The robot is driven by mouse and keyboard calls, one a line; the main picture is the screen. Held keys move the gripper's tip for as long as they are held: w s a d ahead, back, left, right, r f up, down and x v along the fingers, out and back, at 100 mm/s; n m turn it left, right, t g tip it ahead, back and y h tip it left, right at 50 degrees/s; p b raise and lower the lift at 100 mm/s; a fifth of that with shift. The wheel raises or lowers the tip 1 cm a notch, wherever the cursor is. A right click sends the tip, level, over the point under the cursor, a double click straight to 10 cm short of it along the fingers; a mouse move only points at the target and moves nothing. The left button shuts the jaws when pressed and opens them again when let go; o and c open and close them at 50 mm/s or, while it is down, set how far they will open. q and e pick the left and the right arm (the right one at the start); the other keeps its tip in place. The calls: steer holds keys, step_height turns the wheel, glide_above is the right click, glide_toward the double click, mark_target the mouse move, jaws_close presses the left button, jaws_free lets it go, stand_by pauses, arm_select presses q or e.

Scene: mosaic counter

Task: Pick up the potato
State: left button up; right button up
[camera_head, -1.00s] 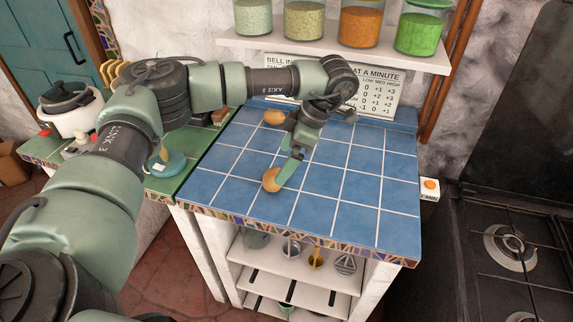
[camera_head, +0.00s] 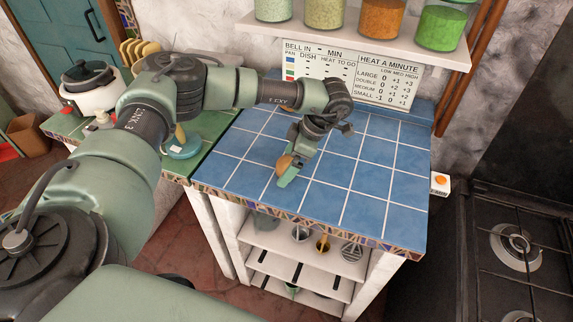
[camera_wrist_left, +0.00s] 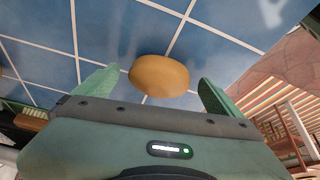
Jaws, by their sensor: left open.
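The potato (camera_head: 284,161) is a tan, rounded lump on the blue tiled counter (camera_head: 345,172), toward its front left. In the left wrist view the potato (camera_wrist_left: 158,75) lies between the two green fingertips, with a gap on each side. My left gripper (camera_head: 287,170) is open, reaching down at the potato and partly covering it in the head view. My right gripper is not in view.
A brown object (camera_head: 287,108) at the back of the counter is mostly hidden by my left arm. A shelf with jars (camera_head: 381,18) hangs above the sign (camera_head: 385,84). A black stove (camera_head: 515,240) stands at the right. The tiles right of my gripper are clear.

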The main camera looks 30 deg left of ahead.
arm_select(q)
steer(key=c, duration=1.5)
steer(key=shift+c, duration=0.3)
steer(key=shift+r, duration=0.15)
